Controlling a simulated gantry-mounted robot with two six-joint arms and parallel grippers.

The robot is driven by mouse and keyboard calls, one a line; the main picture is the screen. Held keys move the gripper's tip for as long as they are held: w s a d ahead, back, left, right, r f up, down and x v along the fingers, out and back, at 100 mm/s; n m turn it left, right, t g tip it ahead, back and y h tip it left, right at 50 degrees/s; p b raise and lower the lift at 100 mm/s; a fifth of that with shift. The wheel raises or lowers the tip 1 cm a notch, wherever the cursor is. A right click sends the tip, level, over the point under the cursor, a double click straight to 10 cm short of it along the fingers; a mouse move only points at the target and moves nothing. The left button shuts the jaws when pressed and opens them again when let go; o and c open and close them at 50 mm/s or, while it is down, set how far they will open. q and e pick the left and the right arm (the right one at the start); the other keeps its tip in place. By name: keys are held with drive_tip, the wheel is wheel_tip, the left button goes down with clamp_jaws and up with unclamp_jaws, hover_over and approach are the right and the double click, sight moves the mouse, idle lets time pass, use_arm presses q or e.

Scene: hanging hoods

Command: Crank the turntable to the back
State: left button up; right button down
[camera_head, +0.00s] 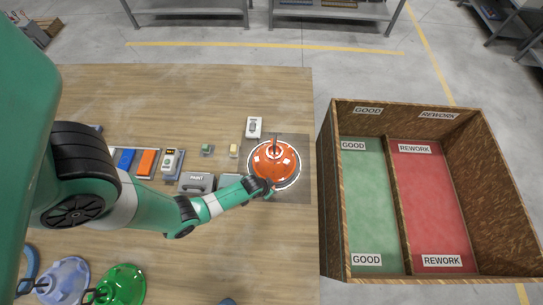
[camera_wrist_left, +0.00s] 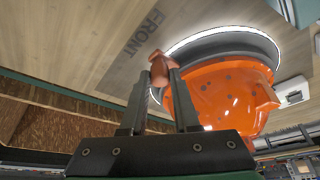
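The turntable (camera_head: 297,177) is a round disc with a bright rim at the right end of the wooden table, on a dark square patch. A glossy orange hood (camera_head: 274,160) sits on it with a hook-like handle on top. The hood (camera_wrist_left: 225,95) and the curved bright rim (camera_wrist_left: 215,34) also show in the left wrist view. My left gripper (camera_head: 270,190) is at the turntable's front edge. In the left wrist view its two fingers (camera_wrist_left: 160,76) close around a small orange-brown crank knob (camera_wrist_left: 159,67). My right gripper is out of view.
A divided bin (camera_head: 391,205) with green GOOD and red REWORK halves stands to the right. A white device (camera_head: 254,127) lies behind the turntable; a grey PAINT box (camera_head: 197,183) is left of it. Green (camera_head: 123,285) and pale blue (camera_head: 68,278) hoods are at the front left.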

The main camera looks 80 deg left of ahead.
use_arm(q)
clamp_jaws()
idle(1.0)
